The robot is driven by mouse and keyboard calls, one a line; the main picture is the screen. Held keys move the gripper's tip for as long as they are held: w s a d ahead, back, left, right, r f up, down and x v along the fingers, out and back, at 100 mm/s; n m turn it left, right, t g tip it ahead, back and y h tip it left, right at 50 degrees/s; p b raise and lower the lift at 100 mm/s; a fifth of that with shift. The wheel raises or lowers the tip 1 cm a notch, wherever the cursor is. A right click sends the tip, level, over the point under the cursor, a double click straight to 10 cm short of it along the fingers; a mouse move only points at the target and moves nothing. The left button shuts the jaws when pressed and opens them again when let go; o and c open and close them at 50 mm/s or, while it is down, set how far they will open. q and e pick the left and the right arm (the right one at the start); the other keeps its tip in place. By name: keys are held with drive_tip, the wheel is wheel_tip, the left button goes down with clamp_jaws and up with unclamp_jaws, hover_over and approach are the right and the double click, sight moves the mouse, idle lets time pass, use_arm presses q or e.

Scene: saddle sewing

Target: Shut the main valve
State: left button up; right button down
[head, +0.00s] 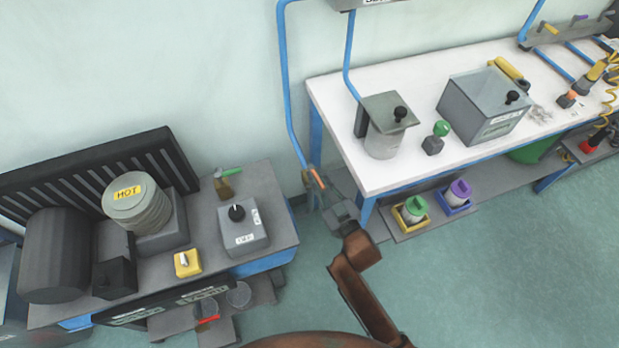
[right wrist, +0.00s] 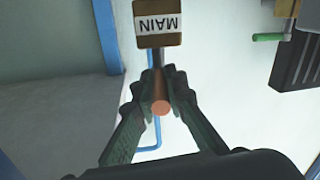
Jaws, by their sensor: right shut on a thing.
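The main valve's lever with an orange end (right wrist: 160,107) is between the two dark fingers of my right gripper (right wrist: 160,80), which is shut on it. A brown tag (right wrist: 158,12) reading MAIN, upside down in the right wrist view, is just beyond the fingertips. In the head view the orange lever (head: 318,179) is beside the lower end of a blue pipe (head: 287,100) on the wall, and my right gripper (head: 316,192) is at it. The valve body is mostly hidden, so I cannot tell the lever's full angle. My left gripper is not in view.
A white table (head: 345,118) with a lidded canister (head: 383,142) stands right. Open floor (head: 490,270) lies in front.

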drive_tip(key=shift+a+f, duration=0.1)
drive_tip(key=shift+a, duration=0.05)
drive_tip(key=c, duration=2)
unclamp_jaws()
drive_tip(key=shift+o, duration=0.2)
drive_tip(key=v, duration=1.2)
drive_tip(key=shift+c, duration=0.6)
